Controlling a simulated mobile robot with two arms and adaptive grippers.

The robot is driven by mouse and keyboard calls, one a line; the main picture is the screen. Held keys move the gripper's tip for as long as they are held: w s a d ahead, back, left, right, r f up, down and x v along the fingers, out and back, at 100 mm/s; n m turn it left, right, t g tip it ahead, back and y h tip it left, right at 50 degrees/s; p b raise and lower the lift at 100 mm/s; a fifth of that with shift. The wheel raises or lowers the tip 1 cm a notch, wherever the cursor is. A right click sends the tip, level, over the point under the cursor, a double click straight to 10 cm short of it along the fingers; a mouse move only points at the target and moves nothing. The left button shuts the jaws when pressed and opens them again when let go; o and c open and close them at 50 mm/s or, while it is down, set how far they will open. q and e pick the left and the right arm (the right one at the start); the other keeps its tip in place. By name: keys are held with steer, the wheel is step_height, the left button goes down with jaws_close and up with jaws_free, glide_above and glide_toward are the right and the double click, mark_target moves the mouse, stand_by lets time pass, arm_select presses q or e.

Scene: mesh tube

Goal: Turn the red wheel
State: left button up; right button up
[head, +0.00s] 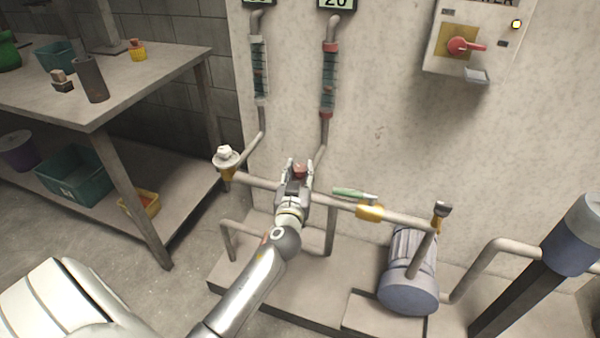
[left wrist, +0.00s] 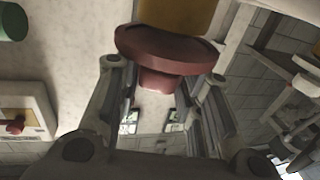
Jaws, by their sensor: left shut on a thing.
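The red wheel (head: 299,171) sits on the horizontal pipe, partly hidden behind my left gripper (head: 296,170) in the head view. In the left wrist view the red wheel (left wrist: 165,50) is a flat disc with a smaller hub facing me, on a yellow body. The fingers of my left gripper (left wrist: 156,85) lie on both sides of the wheel's hub, and the gripper is shut on the wheel. My right gripper is not in view.
A white-knobbed valve (head: 226,157) stands left on the pipe (head: 340,204); a green lever (head: 352,194) is close on the right. A blue-grey motor (head: 408,280) stands below. A control box with a red switch (head: 462,46) hangs on the wall. A workbench (head: 150,90) stands left.

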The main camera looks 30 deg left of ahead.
arm_select(q)
steer(key=shift+a+m+t+h, duration=0.1)
steer(key=shift+m+t+h, duration=0.4)
steer(key=shift+m+h, duration=0.45)
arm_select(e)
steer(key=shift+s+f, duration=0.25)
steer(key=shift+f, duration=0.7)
arm_select(q)
steer(key=o, duration=1)
steer(key=shift+n, duration=0.25)
steer(key=shift+o, duration=0.2)
steer(key=shift+s+d+f, duration=0.1)
steer(key=shift+s+d, duration=0.1)
steer(key=shift+s, duration=0.35)
steer(key=v, duration=1.1)
steer(key=shift+a, duration=0.1)
